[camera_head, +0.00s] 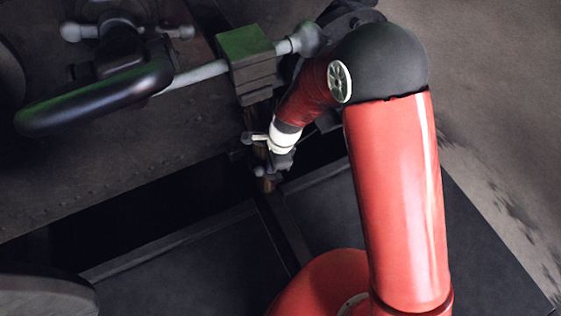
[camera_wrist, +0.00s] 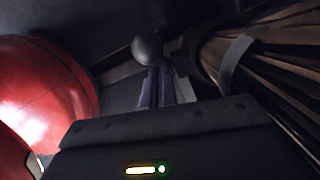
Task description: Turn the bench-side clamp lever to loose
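In the wrist view a dark round knob (camera_wrist: 147,49) sits at the tips of my gripper (camera_wrist: 160,78). It looks like the ball end of a lever, but its stem is hidden. The grey-purple fingers stand close together with a dark strip between them. I cannot tell whether they grip the knob or only stand beside it. In the head view small levers (camera_head: 255,138) show on a dark upright post, beside the white band of my arm. My fingers are hidden or too dark there. I cannot tell which lever is the bench-side clamp lever, or its setting.
A block (camera_head: 248,58) with a rod through it stands above the levers. A thick curved black handle (camera_head: 98,98) extends to the left. Brown slats or rods (camera_wrist: 275,60) crowd the right side of the wrist view. Dark flat panels (camera_head: 195,270) lie below.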

